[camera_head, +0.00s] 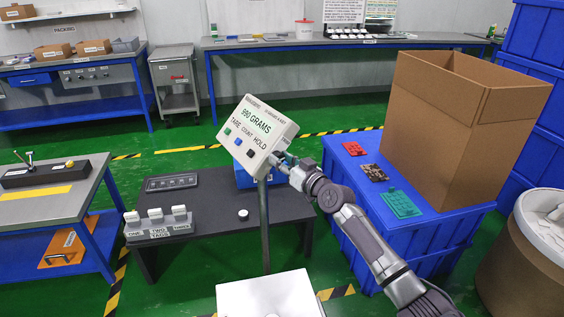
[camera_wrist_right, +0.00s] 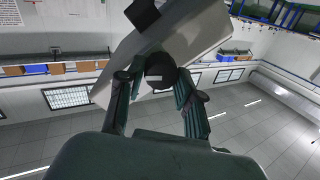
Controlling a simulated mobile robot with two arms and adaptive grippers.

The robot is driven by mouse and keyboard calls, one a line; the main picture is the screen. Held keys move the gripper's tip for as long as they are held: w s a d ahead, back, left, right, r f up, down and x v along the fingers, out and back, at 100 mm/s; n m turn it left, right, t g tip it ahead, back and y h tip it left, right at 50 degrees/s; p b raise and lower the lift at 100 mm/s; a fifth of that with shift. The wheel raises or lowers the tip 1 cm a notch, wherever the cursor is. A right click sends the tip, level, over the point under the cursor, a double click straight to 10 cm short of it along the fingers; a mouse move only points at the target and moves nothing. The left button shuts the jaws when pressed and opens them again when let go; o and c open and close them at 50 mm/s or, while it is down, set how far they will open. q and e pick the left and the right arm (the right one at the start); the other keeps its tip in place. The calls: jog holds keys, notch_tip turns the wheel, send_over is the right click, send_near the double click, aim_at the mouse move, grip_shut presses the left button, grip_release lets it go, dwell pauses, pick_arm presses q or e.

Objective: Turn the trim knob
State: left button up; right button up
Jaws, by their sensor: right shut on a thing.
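The trim knob (camera_wrist_right: 161,72) is a dark round knob with a light mark, on the side of a white indicator box (camera_head: 257,127). The box also shows as a pale tilted slab in the right wrist view (camera_wrist_right: 205,38). My right gripper (camera_head: 283,163) reaches the box's right side in the head view. In the right wrist view its two fingers (camera_wrist_right: 156,82) stand on either side of the knob, shut on it. In the head view the gripper mostly hides the knob. My left gripper is in neither view.
The box stands on a thin post (camera_head: 264,225) above a dark low table (camera_head: 215,220). A blue crate (camera_head: 365,235) with coloured plates and a tall open cardboard box (camera_head: 455,130) stand at right. A white platform (camera_head: 270,297) is in front. Green floor lies open behind.

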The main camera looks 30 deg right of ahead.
jog(key=shift+m+b, duration=0.45)
jog(key=shift+m, duration=1.65)
jog(key=o, duration=1.1)
jog(key=shift+d, duration=0.1)
jog(key=shift+o, duration=0.2)
jog(key=s+d, duration=0.2)
jog(key=s, duration=1)
jog(key=shift+f, duration=0.3)
jog(key=shift+f, duration=0.1)
